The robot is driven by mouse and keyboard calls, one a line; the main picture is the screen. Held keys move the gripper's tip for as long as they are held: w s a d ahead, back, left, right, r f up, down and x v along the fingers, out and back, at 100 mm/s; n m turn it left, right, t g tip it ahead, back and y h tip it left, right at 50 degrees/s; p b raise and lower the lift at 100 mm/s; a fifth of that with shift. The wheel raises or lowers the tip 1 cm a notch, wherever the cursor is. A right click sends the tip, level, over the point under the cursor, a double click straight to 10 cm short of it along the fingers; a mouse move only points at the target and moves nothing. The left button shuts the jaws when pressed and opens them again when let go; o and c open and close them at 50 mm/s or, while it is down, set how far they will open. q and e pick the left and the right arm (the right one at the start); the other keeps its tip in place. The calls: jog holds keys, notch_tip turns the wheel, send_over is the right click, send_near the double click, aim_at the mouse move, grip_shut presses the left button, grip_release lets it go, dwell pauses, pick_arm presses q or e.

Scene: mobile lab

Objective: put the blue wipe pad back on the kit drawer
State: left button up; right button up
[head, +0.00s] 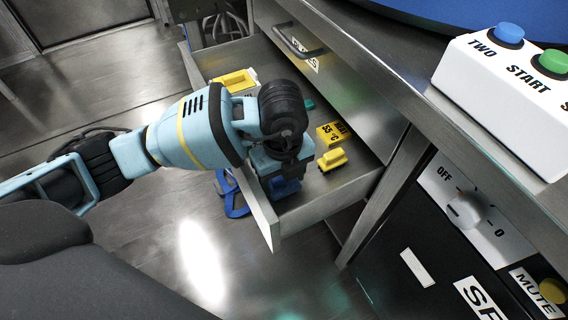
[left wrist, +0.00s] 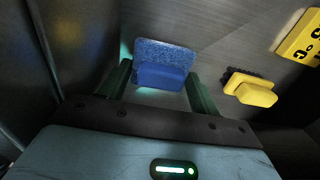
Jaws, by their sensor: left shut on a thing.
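The blue wipe pad (left wrist: 165,52) has a speckled sheet and a solid blue grip block, and sits between my left gripper's two green fingers (left wrist: 162,85) in the left wrist view. In the head view my left gripper (head: 284,183) points down into the open kit drawer (head: 259,208), near its front corner. It is shut on the pad, of which only a bit of blue (head: 285,188) shows beneath it. Whether the pad touches the drawer floor cannot be told. My right gripper is not in view.
A yellow block (head: 332,160) lies close right of my gripper in the drawer, with a yellow labelled piece (head: 333,134) behind it. A yellow-topped white box (head: 236,82) stands farther back. The counter edge (head: 400,85) and a button box (head: 505,90) are at right.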

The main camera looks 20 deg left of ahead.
pick_arm(q)
jog(key=shift+f, duration=0.7)
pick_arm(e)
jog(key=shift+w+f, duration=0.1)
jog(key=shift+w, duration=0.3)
pick_arm(q)
jog(key=shift+f, duration=0.15)
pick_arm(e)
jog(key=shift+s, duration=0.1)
pick_arm(q)
jog(key=o, duration=1)
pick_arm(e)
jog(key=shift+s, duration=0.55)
pick_arm(q)
jog(key=shift+f, duration=0.1)
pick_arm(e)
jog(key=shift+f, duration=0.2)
pick_arm(q)
jog(key=shift+b, duration=0.8)
notch_tip(320, 180, up, 11)
jog(key=p, duration=0.4)
jog(key=shift+r+p, duration=0.2)
jog(key=shift+p, duration=0.2)
jog(key=shift+r, duration=0.4)
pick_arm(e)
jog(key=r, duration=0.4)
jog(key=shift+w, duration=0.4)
